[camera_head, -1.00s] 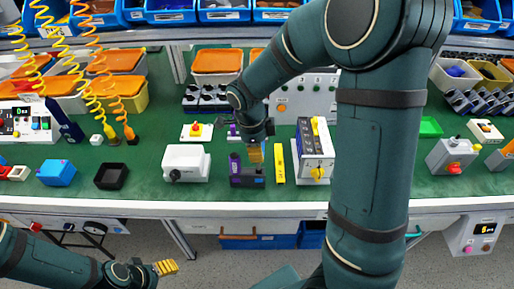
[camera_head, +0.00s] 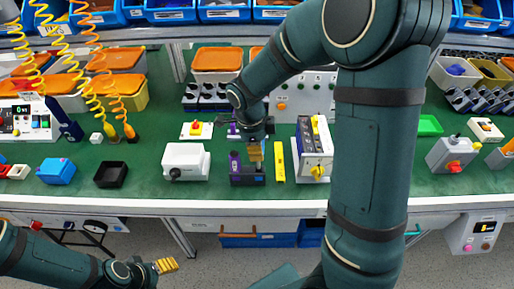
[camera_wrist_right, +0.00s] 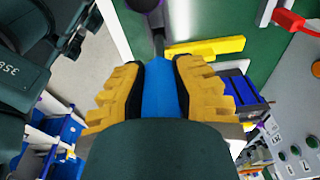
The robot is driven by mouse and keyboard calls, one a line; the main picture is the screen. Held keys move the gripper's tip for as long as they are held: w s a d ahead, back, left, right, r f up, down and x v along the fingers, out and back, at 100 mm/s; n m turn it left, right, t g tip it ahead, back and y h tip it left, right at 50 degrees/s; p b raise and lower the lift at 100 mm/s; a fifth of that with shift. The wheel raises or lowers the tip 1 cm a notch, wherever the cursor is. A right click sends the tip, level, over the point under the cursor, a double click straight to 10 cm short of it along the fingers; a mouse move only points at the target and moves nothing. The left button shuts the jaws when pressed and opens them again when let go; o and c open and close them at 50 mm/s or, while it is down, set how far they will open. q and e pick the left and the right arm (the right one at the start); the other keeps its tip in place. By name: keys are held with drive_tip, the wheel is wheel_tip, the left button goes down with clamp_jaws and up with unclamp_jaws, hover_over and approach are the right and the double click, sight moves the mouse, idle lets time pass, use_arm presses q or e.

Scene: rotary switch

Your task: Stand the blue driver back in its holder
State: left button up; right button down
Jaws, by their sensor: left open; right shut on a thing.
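The holder (camera_head: 246,180) is a dark block on the green bench top, near its front edge. A purple driver (camera_head: 234,162) stands upright in its left side. My right gripper (camera_head: 255,153) is above the holder's right side, yellow fingers pointing down. In the right wrist view it is shut on the blue driver (camera_wrist_right: 160,92), whose blue body shows between the fingers. In the head view, a bit of the driver shows below the fingers, over the holder; I cannot tell whether its tip is inside. My left gripper (camera_head: 166,265) is open and empty, low in front of the bench.
A yellow bar (camera_head: 279,161) lies just right of the holder, beside a switch box (camera_head: 313,150) with yellow knobs. A white box (camera_head: 185,163) stands to the left. A black open bin (camera_head: 111,174) is further left. Green bench surface is clear between them.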

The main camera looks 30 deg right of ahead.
sight(257, 168)
drive_tip(key=shift+f+b, duration=1.85)
drive_tip(key=shift+f, duration=0.65)
drive_tip(key=shift+f, duration=0.3)
drive_tip(key=shift+f, duration=0.35)
drive_tip(key=shift+f, duration=0.45)
drive_tip(key=c, duration=0.8)
unclamp_jaws()
drive_tip(key=shift+c, duration=0.2)
wheel_tip(257, 168, up, 12)
drive_tip(key=a, duration=0.1)
drive_tip(key=shift+w+a, duration=0.15)
drive_tip(key=shift+w, duration=0.25)
